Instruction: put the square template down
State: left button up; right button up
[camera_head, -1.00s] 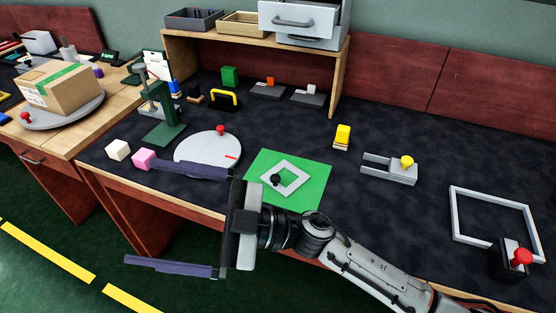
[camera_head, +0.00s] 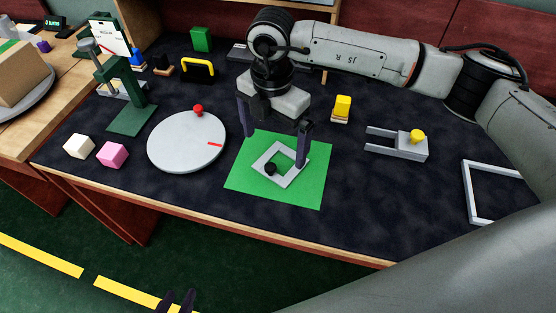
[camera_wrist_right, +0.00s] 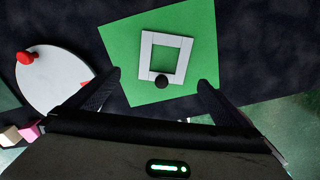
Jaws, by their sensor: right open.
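The square template is a white square frame (camera_head: 296,172) with a black knob on its near side. It lies flat on the green mat (camera_head: 308,192). In the right wrist view the template (camera_wrist_right: 146,55) lies ahead of the fingers, its black knob (camera_wrist_right: 161,81) roughly between them. My right gripper (camera_head: 275,142) is open and empty, pointing down above the mat, one finger overlapping the template's right corner in the head view. It also shows in the right wrist view (camera_wrist_right: 158,82). Only the fingertips of my left gripper (camera_head: 179,297) show at the bottom edge, off the table.
A white turntable (camera_head: 180,150) with a red knob stands left of the mat. Pink (camera_head: 112,154) and white (camera_head: 79,146) cubes lie near the front edge. A grey fork-shaped fixture (camera_head: 410,147) and a large white frame (camera_head: 472,195) lie right. A green press (camera_head: 120,90) stands back left.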

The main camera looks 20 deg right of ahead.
jog(key=f, duration=0.6)
jog(key=shift+s+d+f, duration=0.2)
jog(key=shift+s+d, duration=0.05)
jog(key=c, duration=1.2)
jog(key=shift+r, duration=0.2)
